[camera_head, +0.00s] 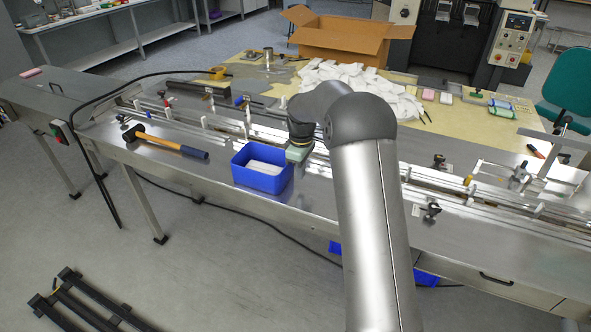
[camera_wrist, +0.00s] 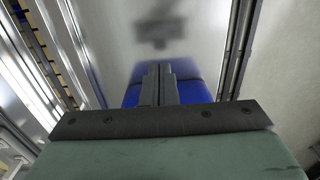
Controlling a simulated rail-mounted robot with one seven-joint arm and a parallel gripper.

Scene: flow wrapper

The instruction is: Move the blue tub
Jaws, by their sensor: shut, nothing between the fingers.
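The blue tub (camera_head: 258,182) stands upright on the metal table near its front edge in the head view, with something white and flat inside it. My gripper (camera_head: 294,160) is at the tub's right back corner, with my arm reaching in from the front right. In the wrist view my gripper's two fingers (camera_wrist: 158,72) are together with nothing between them. Part of the blue tub (camera_wrist: 195,92) shows behind and on both sides of the fingers. Most of the tub is hidden there by the gripper body, and I cannot tell whether the fingers touch it.
A hammer (camera_head: 167,142) lies on the table left of the tub. Metal rails (camera_head: 225,125) run along the table behind the tub. A cardboard box (camera_head: 340,40) and a white heap (camera_head: 360,85) are farther back. The table front left of the tub is bare.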

